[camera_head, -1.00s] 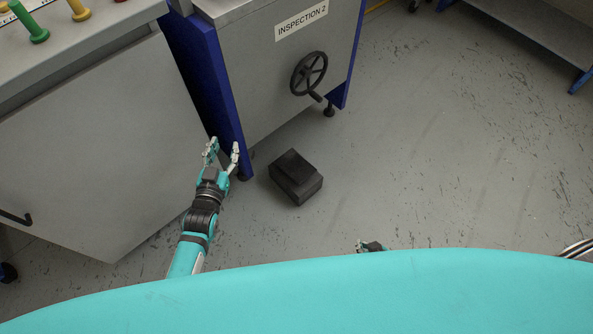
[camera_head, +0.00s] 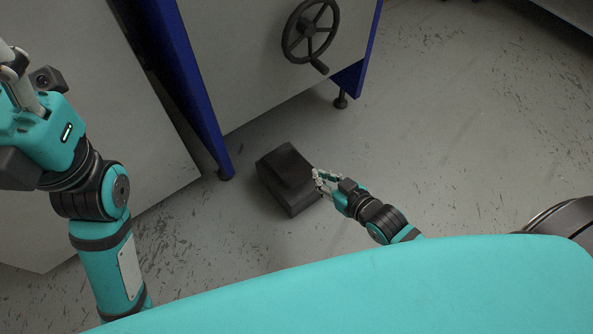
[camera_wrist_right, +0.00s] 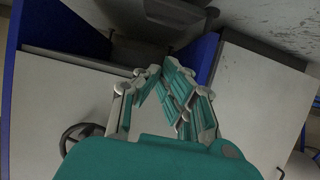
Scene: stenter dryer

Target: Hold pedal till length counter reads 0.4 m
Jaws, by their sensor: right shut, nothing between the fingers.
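The pedal (camera_head: 286,178) is a dark, block-shaped foot pedal on the floor, with a raised upper part. My right gripper (camera_head: 317,180) is shut and empty, its fingertips at the pedal's right edge in the head view; I cannot tell whether they touch it. In the right wrist view the right gripper's fingers (camera_wrist_right: 160,75) come together. My left gripper (camera_head: 12,62) is at the upper left, large and partly cut off by the frame edge; its opening cannot be made out. The length counter is not in view.
A grey machine panel with a black handwheel (camera_head: 310,31) stands behind the pedal, with a blue leg (camera_head: 190,95) left of it. A grey cabinet (camera_head: 75,190) stands at the left. Open scuffed floor (camera_head: 460,130) lies to the right.

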